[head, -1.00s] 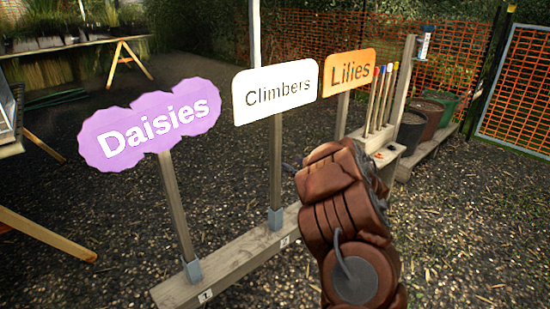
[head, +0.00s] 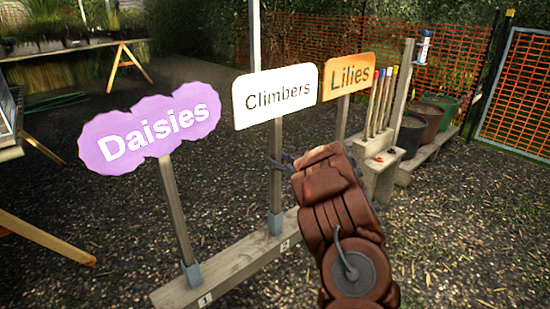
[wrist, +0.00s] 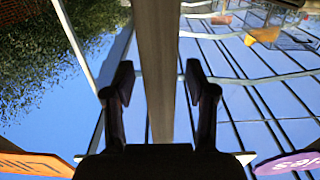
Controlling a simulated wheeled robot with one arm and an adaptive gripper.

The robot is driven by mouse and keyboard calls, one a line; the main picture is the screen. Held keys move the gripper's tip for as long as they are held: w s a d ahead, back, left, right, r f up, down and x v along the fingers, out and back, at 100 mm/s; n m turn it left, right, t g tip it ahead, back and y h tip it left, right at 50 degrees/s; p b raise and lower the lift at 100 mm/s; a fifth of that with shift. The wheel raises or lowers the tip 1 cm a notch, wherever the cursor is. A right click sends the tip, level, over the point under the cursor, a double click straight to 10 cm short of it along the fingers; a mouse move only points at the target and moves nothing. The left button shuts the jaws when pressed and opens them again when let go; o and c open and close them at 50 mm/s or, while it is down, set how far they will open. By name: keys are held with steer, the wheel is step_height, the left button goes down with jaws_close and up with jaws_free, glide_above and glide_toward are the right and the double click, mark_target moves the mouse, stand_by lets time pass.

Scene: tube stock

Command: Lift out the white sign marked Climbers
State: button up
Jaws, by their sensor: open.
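The white sign marked Climbers (head: 275,94) stands upright on a wooden post (head: 276,185) between the other two signs. The post's foot sits in a grey socket on a low wooden beam (head: 232,262), by a label reading 2. My gripper (head: 278,161) is at the post, about midway between the sign board and the beam. In the wrist view the post (wrist: 156,60) runs between my two open fingers (wrist: 158,85), with a gap on each side. The Climbers board is not visible in the wrist view.
The purple Daisies sign (head: 150,127) stands to the left and the orange Lilies sign (head: 348,73) to the right on the same row. Coloured stakes (head: 380,100) and pots (head: 425,115) are beyond at right. Open gravel lies in front at right.

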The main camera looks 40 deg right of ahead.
mark_target(279, 127)
jaws_close()
stand_by(0.8)
steer(key=shift+r, duration=0.15)
steer(key=shift+r+p, duration=5.35)
steer(key=shift+r, duration=0.85)
